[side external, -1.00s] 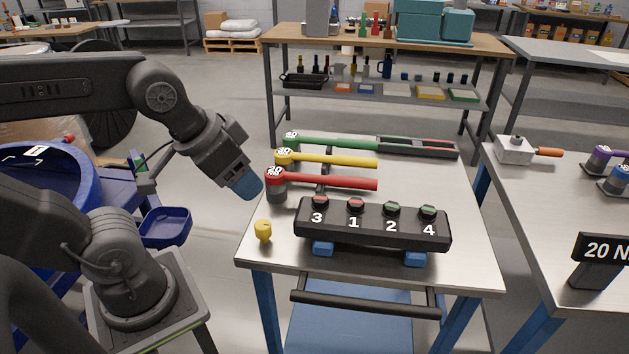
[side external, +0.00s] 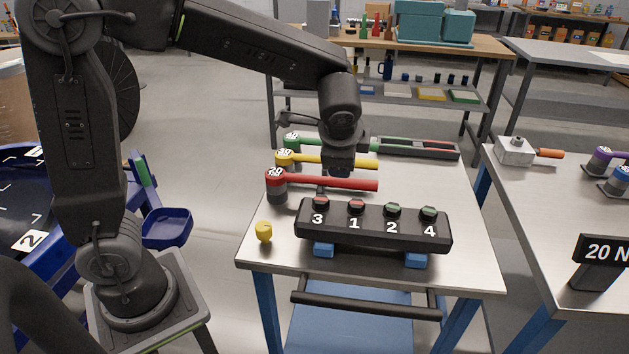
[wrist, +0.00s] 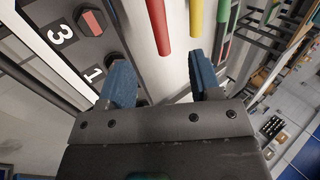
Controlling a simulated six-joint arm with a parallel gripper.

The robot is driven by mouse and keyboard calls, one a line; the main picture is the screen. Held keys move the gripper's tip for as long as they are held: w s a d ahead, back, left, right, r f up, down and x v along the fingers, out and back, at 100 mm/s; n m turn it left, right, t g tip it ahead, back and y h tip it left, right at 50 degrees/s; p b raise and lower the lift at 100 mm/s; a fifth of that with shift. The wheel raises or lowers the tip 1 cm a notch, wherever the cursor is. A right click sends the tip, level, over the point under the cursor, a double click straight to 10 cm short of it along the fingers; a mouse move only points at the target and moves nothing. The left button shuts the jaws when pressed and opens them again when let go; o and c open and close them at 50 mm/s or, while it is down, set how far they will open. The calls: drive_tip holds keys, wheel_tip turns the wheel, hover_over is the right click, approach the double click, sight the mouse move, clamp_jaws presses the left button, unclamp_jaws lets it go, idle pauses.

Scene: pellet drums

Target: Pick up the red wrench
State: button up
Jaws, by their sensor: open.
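My gripper (side external: 338,172) points down over the handles, partly hiding the yellow one. In the wrist view my gripper (wrist: 160,62) is open and empty, with blue fingers apart. The red handle's end (wrist: 157,25) shows ahead, in line with the gap. The yellow handle (wrist: 195,14) lies ahead of the right finger. The red wrench's head is out of the wrist view.
A black button box (side external: 372,228) on blue feet stands in front of the red wrench; its buttons also show left of the fingers in the wrist view (wrist: 92,22). A small yellow knob (side external: 264,231) stands front left. A dark tray (side external: 425,149) lies at the back right.

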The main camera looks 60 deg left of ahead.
sight(343, 180)
drive_tip(key=shift+x, duration=6.7)
drive_tip(key=shift+s+d+f, duration=0.15)
clamp_jaws()
